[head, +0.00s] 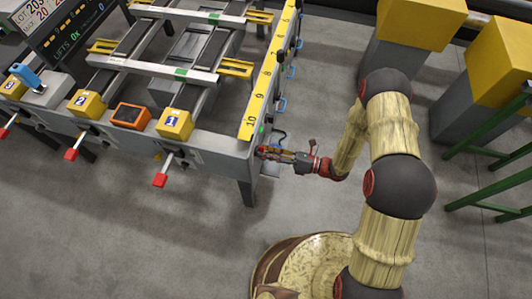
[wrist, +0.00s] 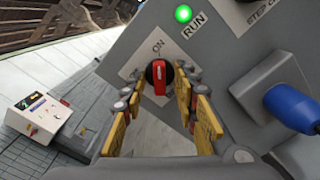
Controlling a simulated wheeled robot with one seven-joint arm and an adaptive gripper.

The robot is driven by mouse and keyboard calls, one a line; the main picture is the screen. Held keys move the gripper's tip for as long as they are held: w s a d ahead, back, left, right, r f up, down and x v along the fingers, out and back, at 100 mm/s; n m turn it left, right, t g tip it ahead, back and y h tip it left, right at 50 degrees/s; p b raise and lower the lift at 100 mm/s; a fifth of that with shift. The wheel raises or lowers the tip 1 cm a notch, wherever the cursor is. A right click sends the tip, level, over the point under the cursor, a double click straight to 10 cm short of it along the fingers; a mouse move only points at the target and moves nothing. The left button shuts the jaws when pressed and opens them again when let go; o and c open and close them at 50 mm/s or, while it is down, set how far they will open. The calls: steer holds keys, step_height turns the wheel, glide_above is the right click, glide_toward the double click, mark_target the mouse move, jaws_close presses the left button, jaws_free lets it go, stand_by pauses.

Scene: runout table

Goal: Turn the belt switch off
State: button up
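The belt switch is a red rotary knob (wrist: 159,78) on a grey panel (wrist: 220,45) in the wrist view. Its handle lines up with the ON label above it, and a label to its left is hard to read. A lit green lamp (wrist: 183,14) sits beside the word RUN. My gripper (wrist: 161,92) is open, its yellow-padded fingers apart on either side of the knob, with nothing clearly gripped. In the head view my gripper (head: 268,153) is at the right end of the runout table (head: 225,145); the knob cannot be made out there.
A blue plug (wrist: 292,105) with a cable sticks out right of the knob, near a STEP label. Red-tipped levers (head: 160,180) project from the table's front. Yellow-topped grey blocks (head: 495,65) and a green frame (head: 490,140) stand at right. Floor in front is clear.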

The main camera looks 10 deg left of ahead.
steer(key=shift+c, duration=1)
jaws_close()
steer(key=shift+n, duration=0.4)
steer(key=n+b, duration=0.1)
steer(key=n, duration=1.6)
steer(key=shift+w+f+b, duration=0.1)
steer(key=shift+b, duration=0.2)
